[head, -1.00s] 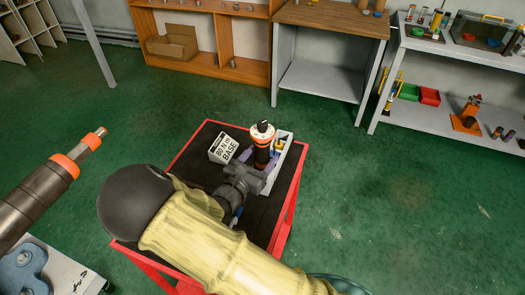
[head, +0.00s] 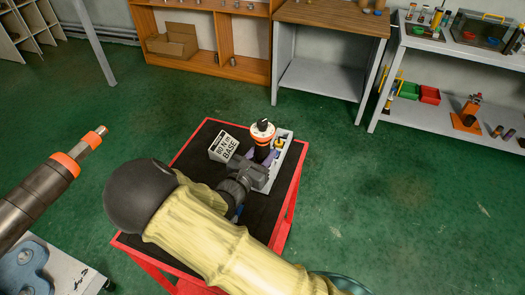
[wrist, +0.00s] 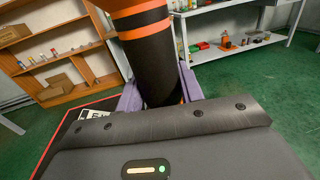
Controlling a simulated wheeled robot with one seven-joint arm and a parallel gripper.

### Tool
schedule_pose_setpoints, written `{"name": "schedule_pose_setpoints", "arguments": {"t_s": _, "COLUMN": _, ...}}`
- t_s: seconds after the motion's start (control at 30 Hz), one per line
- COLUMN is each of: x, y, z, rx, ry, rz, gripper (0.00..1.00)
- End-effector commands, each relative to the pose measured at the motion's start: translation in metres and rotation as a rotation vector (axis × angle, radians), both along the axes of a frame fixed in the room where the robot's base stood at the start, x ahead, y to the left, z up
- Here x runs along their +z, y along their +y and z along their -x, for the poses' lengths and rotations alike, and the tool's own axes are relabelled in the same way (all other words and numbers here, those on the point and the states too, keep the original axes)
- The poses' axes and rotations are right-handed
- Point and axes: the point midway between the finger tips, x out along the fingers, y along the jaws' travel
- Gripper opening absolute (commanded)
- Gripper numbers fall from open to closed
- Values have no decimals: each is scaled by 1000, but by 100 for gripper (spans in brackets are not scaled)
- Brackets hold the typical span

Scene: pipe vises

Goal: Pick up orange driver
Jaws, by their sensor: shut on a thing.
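The orange driver (head: 263,140) is an upright black cylinder with orange bands and a white and orange top with a black knob. It stands at the grey tray on the red-edged cart. My gripper (head: 262,157) is shut on its body, with a purple finger on each side. In the wrist view the driver (wrist: 150,50) rises between the purple fingers (wrist: 158,88). Its lower end is hidden behind my gripper, so I cannot tell whether it touches the tray.
A white box marked "80 N m BASE" (head: 223,146) stands left of the driver on the cart (head: 190,160). The grey tray (head: 288,143) holds a small yellow item. Another orange-banded tool (head: 50,185) shows close at the left. Shelves line the back; green floor is clear at right.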

Motion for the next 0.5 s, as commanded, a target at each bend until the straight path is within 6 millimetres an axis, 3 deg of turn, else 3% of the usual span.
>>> {"name": "schedule_pose_setpoints", "arguments": {"t_s": 0.33, "x": 5, "y": 0, "z": 0, "rx": -1, "ry": -5, "rz": -1, "gripper": 1}}
{"name": "schedule_pose_setpoints", "arguments": {"t_s": 0.5, "x": 20, "y": 0, "z": 0, "rx": 0, "ry": -5, "rz": -3, "gripper": 1}}
